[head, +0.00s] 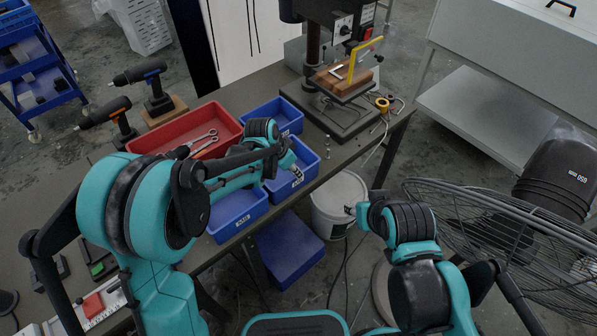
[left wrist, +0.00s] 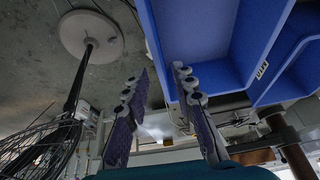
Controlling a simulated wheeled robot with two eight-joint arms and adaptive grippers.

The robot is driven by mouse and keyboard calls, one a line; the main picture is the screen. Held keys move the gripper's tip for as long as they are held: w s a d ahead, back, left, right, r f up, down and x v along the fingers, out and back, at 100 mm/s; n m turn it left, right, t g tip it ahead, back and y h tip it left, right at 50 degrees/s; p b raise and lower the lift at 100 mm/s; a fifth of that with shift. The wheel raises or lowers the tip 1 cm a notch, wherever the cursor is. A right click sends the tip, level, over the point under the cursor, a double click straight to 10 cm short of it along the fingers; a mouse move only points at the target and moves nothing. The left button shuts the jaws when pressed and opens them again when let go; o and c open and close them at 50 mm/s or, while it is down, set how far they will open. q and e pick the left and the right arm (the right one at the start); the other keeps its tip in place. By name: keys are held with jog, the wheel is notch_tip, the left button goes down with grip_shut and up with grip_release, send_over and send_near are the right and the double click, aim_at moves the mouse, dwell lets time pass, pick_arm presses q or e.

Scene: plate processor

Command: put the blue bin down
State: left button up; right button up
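Several blue bins stand along the table's front edge: a left one (head: 237,222), a middle one (head: 305,163) and a rear one (head: 287,112). My left gripper (head: 297,172) is at the middle bin, by its labelled front wall. In the left wrist view a blue bin (left wrist: 205,40) fills the upper middle, with another bin beside it at the right. My left gripper's fingers (left wrist: 160,82) are apart, with the near bin's edge reaching close between the fingertips; contact is unclear. My right gripper (head: 352,210) is beyond the table's front edge, small and mostly hidden by its arm.
A drill press (head: 340,110) stands at the right table end. A white bucket (head: 335,222) and a blue box (head: 290,252) are on the floor; a fan (head: 500,235) is at right.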

pick_arm(q)
jog(key=v, duration=0.3)
jog(key=shift+r+p, duration=0.15)
jog(key=shift+p, duration=0.2)
jog(key=shift+s+a+r, duration=0.15)
jog(key=shift+a+r, duration=0.15)
jog(key=shift+r, duration=0.05)
jog(key=s+a+r+n+t+y, duration=0.2)
jog(key=s+a+r+n, duration=0.3)
jog(key=s+a+r, duration=0.5)
jog(key=s+a+n+t+y, duration=0.1)
jog(key=s+a+n+t, duration=0.1)
jog(key=s+a+n, duration=0.3)
jog(key=s+a, duration=0.4)
jog(key=s, duration=0.1)
jog(key=shift+f+n+y, duration=0.25)
jog(key=shift+n+y, duration=0.05)
jog(key=shift+n, duration=0.1)
pick_arm(e)
jog(key=shift+r, duration=0.55)
pick_arm(q)
jog(key=shift+s+a, duration=0.1)
jog(key=shift+s, duration=0.05)
pick_arm(e)
jog(key=shift+o, duration=0.4)
